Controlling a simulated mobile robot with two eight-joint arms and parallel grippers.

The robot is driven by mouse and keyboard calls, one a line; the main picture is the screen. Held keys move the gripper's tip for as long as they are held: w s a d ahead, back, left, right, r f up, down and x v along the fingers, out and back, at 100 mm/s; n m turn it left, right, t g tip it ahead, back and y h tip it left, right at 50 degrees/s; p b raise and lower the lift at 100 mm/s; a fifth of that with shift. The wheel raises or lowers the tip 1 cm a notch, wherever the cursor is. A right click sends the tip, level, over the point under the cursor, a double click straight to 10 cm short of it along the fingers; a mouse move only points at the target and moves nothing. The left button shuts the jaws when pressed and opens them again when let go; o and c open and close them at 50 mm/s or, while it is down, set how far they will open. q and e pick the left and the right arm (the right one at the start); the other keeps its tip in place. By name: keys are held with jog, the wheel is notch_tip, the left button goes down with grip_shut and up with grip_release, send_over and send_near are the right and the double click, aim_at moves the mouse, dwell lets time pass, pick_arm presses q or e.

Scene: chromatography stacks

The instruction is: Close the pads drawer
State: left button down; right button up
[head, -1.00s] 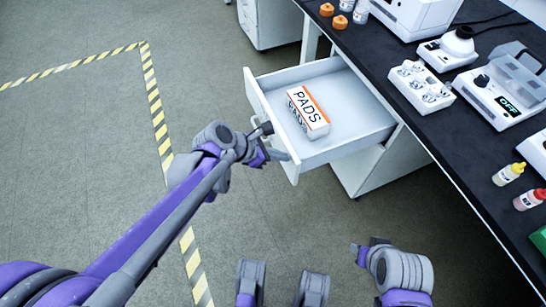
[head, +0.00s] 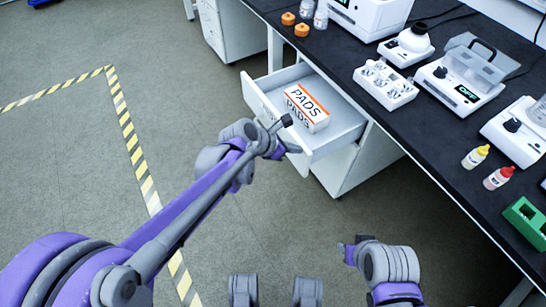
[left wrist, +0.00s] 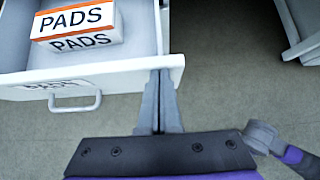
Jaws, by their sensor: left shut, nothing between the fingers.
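The pads drawer (head: 331,138) is partly open, sticking out from under the dark bench. A white and orange box marked PADS (head: 307,108) lies in it; the box also shows in the left wrist view (left wrist: 77,24). The drawer front has a bar handle (left wrist: 75,103) and a label. My left gripper (head: 292,147) is shut and empty at the right end of the drawer front. In the left wrist view its fingertips (left wrist: 161,74) overlap that end of the front and seem to touch it. My right gripper (head: 350,252) is low at the right, away from the drawer; its fingers are unclear.
The black bench top (head: 420,130) carries white instruments, a vial rack (head: 385,85), small yellow-capped and red-capped bottles and a green rack (head: 525,222). White cabinets stand below. The floor in front of the drawer is clear, with yellow-striped tape (head: 130,140).

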pick_arm(q)
jog(key=p, duration=0.3)
send_over(353, 128)
jog(key=shift+w, duration=0.1)
jog(key=shift+w+d+r, duration=0.1)
jog(key=shift+d, duration=0.05)
pick_arm(e)
jog(key=v, duration=0.3)
jog(key=shift+w+r, duration=0.25)
jog(key=shift+r, duration=0.15)
